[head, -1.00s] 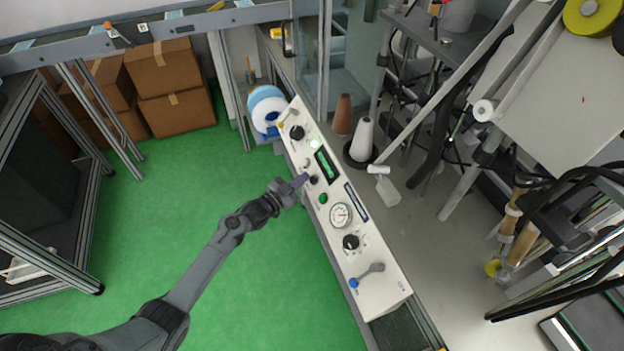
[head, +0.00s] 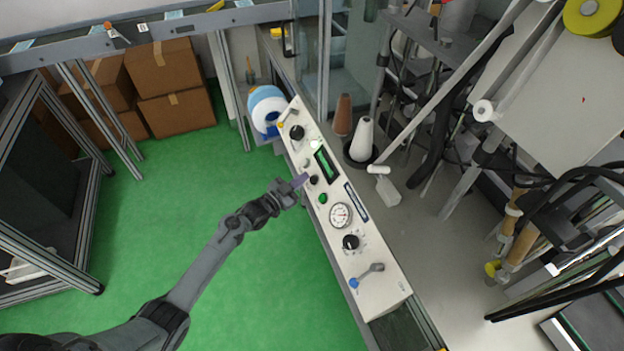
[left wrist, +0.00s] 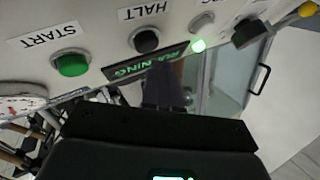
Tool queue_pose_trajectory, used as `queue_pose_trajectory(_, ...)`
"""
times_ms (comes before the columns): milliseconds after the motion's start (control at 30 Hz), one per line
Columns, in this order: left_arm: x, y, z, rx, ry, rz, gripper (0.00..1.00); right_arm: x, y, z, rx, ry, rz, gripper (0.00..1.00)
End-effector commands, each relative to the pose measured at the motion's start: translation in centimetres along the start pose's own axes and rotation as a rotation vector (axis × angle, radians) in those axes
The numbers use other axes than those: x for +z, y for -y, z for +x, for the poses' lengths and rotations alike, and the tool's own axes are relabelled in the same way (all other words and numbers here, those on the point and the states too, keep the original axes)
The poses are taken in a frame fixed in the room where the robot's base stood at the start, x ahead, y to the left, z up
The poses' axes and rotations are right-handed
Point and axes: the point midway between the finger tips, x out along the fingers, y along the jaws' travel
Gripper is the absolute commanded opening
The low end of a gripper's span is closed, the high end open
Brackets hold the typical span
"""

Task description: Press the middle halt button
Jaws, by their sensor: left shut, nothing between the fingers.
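A long white control panel (head: 375,283) carries a row of controls. The middle button is the black halt button (head: 314,180), with the label HALT above it in the left wrist view (left wrist: 145,41). The green start button (left wrist: 71,63) is on one side of it and a grey button (left wrist: 200,22) on the other. The green-lit display (left wrist: 140,64) reads RUNNING. My left gripper (head: 301,180) is shut and empty, its purple-grey fingertips just in front of the panel by the halt button. In the left wrist view its fingers (left wrist: 162,84) appear below the button; a visible gap separates them there.
A gauge (head: 340,215), a black knob (head: 351,242) and a blue-tipped lever (head: 366,275) sit further along the panel. Thread cones (head: 361,138) stand behind it. Cardboard boxes (head: 175,85) are at the back left. The green floor (head: 160,215) before the panel is clear.

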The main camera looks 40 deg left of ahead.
Motion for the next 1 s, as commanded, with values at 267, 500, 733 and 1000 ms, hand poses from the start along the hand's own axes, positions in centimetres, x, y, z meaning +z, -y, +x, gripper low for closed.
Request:
queue_pose_trajectory(267,0.29,-0.24,0.26,0.0,0.0,0.0,0.0,0.11,0.01,0.34,0.0,0.0,0.0,0.0)
queue_pose_trajectory(500,0.48,-0.46,0.59,0.0,0.0,0.0,0.0,0.22,-0.09,0.59,0.003,0.001,-0.004,0.0)
queue_pose_trajectory(733,0.44,-0.44,0.59,0.0,0.0,0.0,0.0,0.25,-0.22,0.57,0.008,0.002,-0.01,0.0)
queue_pose_trajectory(1000,0.52,-0.51,0.68,0.0,0.0,0.0,0.0,0.28,-0.2,0.69,0.007,0.002,-0.009,0.0)
